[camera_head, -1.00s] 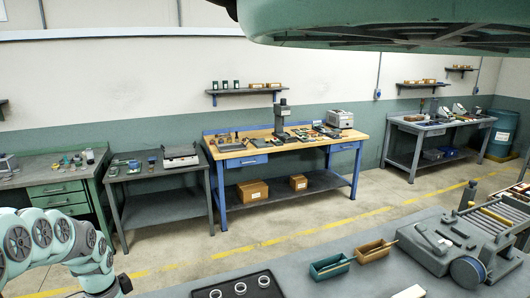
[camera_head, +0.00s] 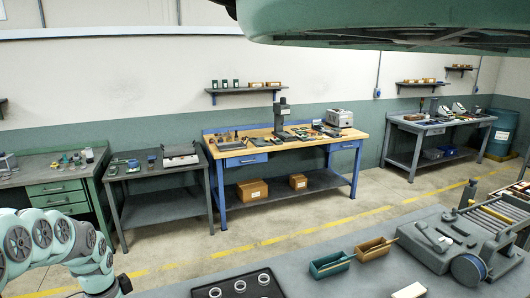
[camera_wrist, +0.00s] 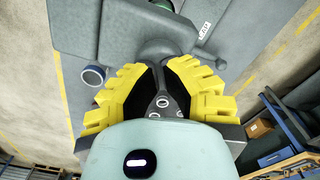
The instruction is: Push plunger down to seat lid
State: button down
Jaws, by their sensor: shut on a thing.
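In the wrist view, my gripper (camera_wrist: 160,66) has yellow ribbed fingers with dark inner pads. The fingers are closed in around a smooth grey rounded part (camera_wrist: 160,47), which looks like the plunger head. Its lower part is hidden by the fingertips. A flat grey body spreads around and beyond it, with a white label (camera_wrist: 205,30) to the right. I cannot make out a lid there. In the head view, my arm shows at the lower left, but the gripper is out of the picture.
In the head view, the near bench holds a dark tray (camera_head: 205,290) with several rings, a green bin (camera_head: 330,265), an orange bin (camera_head: 374,249) and a grey machine (camera_head: 430,232).

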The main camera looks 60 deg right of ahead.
notch_tip(320, 180, up, 9)
jog(key=p, duration=0.7)
jog(key=shift+p, duration=0.4)
